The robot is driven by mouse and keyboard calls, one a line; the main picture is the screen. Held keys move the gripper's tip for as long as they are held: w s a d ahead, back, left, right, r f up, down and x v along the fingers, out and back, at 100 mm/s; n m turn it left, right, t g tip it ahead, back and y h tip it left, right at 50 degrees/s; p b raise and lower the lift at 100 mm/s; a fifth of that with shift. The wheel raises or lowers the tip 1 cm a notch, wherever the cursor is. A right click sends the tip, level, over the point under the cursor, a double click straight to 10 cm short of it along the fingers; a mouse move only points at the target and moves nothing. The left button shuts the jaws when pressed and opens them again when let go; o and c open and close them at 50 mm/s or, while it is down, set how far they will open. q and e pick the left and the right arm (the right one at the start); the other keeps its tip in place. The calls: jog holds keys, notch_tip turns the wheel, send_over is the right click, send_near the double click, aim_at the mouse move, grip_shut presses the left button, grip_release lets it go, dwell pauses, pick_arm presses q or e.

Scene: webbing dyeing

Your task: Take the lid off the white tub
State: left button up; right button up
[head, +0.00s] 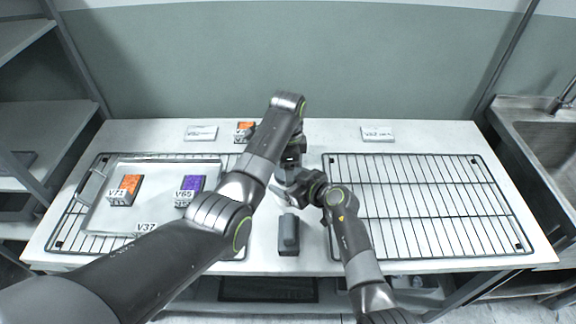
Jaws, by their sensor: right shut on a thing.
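I cannot make out the white tub or its lid; the middle of the table is largely covered by my arms. My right gripper (283,190) reaches in from the lower right to the table's middle. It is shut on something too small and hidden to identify. My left arm crosses the picture from the lower left and bends down at the middle. My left gripper (291,160) is dark and partly hidden beside the right one, and its fingers do not show clearly.
A tray (150,165) on the left rack holds an orange box (131,184) and a purple box (194,184). Another orange box (244,128) stands behind. A dark grey block (288,236) lies at front centre. The right rack (430,205) is empty. A sink (545,140) is at right.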

pick_arm(q)
jog(key=o, duration=1.1)
jog(key=shift+s+d, duration=0.1)
